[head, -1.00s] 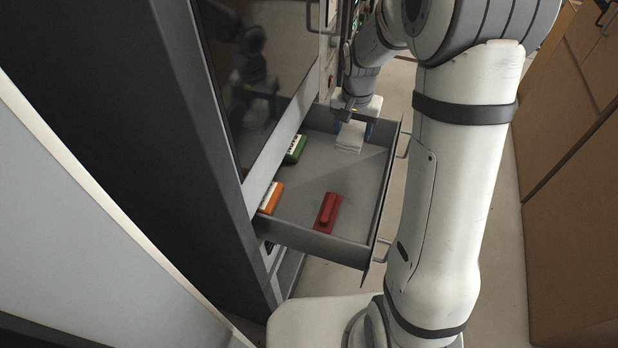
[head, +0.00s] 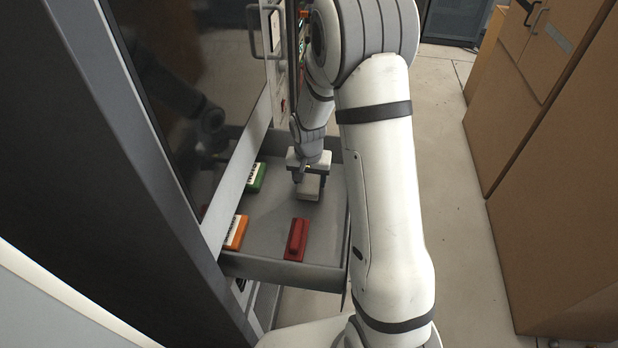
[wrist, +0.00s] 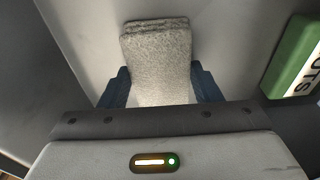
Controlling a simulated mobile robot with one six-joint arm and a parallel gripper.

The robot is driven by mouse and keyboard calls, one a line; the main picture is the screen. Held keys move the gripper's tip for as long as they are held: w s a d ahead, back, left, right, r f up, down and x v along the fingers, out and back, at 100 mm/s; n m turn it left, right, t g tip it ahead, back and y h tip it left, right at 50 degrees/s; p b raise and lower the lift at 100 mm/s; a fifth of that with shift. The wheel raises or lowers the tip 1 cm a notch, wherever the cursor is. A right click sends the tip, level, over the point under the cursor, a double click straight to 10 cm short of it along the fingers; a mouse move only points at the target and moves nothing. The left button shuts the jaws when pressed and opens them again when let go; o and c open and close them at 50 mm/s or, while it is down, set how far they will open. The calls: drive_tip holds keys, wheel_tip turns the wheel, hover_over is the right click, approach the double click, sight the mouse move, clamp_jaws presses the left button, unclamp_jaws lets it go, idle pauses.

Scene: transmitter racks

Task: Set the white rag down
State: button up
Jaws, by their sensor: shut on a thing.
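The white rag (head: 309,188) is a folded, pale cloth block at the far end of the open grey drawer (head: 268,206). It fills the middle of the wrist view (wrist: 158,62), with a rough woven surface. My gripper (head: 308,178) is above the drawer floor and shut on the rag, with one blue finger at each side of it in the wrist view (wrist: 160,88). The rag is inside the drawer's walls, low over the floor. I cannot tell whether it touches the floor.
In the drawer lie a green-and-white box (head: 256,178), an orange-and-white box (head: 236,232) and a red block (head: 296,239). The green box shows at the right in the wrist view (wrist: 294,62). Brown cabinets (head: 560,170) stand at right. Drawer floor between the items is clear.

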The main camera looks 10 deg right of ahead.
sight(309, 185)
drive_tip(key=o, duration=0.9)
wheel_tip(309, 185, up, 12)
drive_tip(key=s, duration=0.2)
drive_tip(key=s+r+n, duration=0.1)
drive_tip(key=s+r, duration=0.2)
drive_tip(key=s, duration=0.4)
drive_tip(key=s+r+n, duration=0.2)
drive_tip(key=s+r, duration=0.1)
drive_tip(key=s, duration=0.4)
drive_tip(key=s+r+n+t, duration=0.1)
drive_tip(key=s+r, duration=0.3)
drive_tip(key=s, duration=0.3)
drive_tip(key=shift+s+d+y, duration=0.2)
drive_tip(key=shift+s+y, duration=0.1)
drive_tip(key=shift+s, duration=0.1)
drive_tip(key=shift+c, duration=0.7)
